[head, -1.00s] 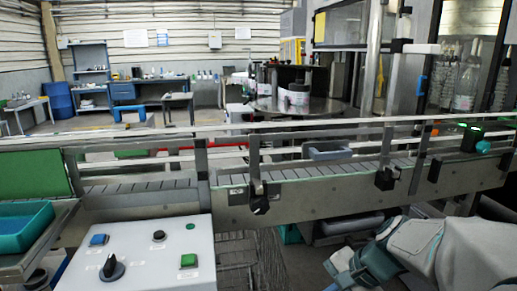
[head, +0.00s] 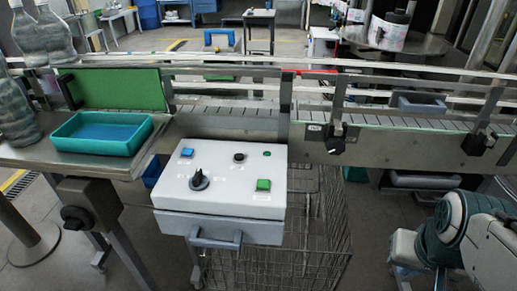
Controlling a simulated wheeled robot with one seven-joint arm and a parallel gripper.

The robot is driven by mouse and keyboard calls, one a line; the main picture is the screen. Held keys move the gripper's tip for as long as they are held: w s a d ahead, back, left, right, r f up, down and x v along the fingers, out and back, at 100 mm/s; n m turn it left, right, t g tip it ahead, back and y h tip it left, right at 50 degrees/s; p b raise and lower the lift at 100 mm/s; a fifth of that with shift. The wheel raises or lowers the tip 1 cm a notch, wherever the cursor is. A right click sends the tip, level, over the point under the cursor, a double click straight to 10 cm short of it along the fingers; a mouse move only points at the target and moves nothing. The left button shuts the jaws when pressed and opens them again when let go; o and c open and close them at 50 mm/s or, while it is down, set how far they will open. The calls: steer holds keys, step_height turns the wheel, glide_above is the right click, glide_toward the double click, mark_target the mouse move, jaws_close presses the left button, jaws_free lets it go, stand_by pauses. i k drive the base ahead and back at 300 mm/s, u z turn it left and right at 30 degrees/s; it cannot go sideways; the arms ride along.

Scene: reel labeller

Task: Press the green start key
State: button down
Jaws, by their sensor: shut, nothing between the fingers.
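The same panel holds a blue square key (head: 187,152), a black rotary knob (head: 199,180), a small black button (head: 239,157) and a small round green lamp or button (head: 267,154). Nothing covers the green key. Part of my arm shows at the lower right, well apart from the box. My gripper is not visible in this view.
A conveyor (head: 400,140) with metal rails runs behind the box. A teal tray (head: 101,132) sits on a metal table at the left, beside large clear bottles (head: 52,35). A wire basket (head: 315,225) stands below and right of the box.

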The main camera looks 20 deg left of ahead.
mark_target(263, 184)
steer(key=u, duration=1.5)
